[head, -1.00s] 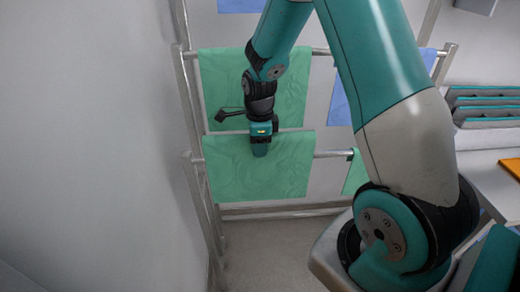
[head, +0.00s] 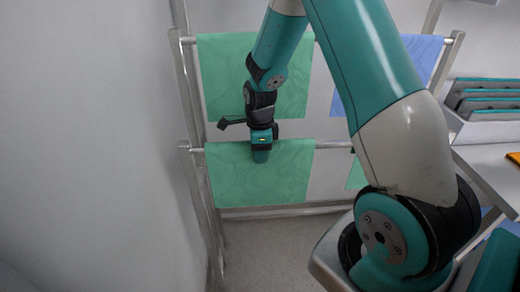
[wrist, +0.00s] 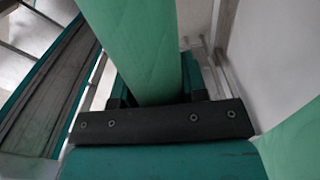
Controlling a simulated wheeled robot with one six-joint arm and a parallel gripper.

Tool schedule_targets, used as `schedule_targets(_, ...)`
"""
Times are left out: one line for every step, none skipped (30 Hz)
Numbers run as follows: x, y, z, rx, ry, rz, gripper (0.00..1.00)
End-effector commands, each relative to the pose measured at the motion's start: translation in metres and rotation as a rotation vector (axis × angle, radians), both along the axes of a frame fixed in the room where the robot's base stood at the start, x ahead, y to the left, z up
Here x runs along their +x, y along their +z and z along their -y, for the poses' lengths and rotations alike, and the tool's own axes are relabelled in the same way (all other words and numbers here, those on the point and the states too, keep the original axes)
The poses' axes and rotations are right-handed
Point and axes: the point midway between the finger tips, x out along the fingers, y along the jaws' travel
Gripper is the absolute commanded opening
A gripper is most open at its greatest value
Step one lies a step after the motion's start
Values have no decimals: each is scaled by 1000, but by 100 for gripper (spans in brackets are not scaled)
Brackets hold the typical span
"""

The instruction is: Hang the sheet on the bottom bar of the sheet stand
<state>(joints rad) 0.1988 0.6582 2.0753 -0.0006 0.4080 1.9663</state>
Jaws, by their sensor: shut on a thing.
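My gripper (head: 261,154) is shut on the top edge of a green patterned sheet (head: 287,175), which hangs down on the left side of the sheet stand (head: 183,100). The sheet's top edge lines up closely with the stand's lower bar (head: 334,146); the sheet hides the bar there. I cannot tell whether the sheet rests on the bar. In the wrist view, the green sheet (wrist: 145,45) runs between the fingers of my gripper (wrist: 155,92), and more green cloth (wrist: 292,145) shows at the right.
A green sheet (head: 222,75) and a blue sheet (head: 424,55) hang on the bar above. Another green sheet (head: 355,173) shows partly behind my arm. A wall (head: 80,140) is close on the left. A counter with a rack of teal-edged items (head: 485,105) stands right.

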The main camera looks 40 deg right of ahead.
Motion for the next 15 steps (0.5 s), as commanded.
schedule_targets(0,-2,0,0,0,0,4)
schedule_targets(0,-2,0,0,0,0,4)
schedule_targets(0,-3,0,-1,0,1,4)
schedule_targets(0,-3,0,-1,0,1,4)
schedule_targets(0,-3,0,-1,0,1,4)
schedule_targets(0,-3,0,-1,0,1,4)
schedule_targets(0,-3,0,-1,0,1,4)
schedule_targets(0,-3,0,-1,0,1,4)
schedule_targets(0,-3,0,-1,0,1,4)
schedule_targets(0,-3,0,0,0,0,4)
schedule_targets(0,-3,0,0,0,0,4)
schedule_targets(0,-2,0,0,0,0,42)
schedule_targets(0,-3,0,0,0,0,49)
schedule_targets(0,-3,0,0,0,0,56)
schedule_targets(0,-3,0,0,0,0,65)
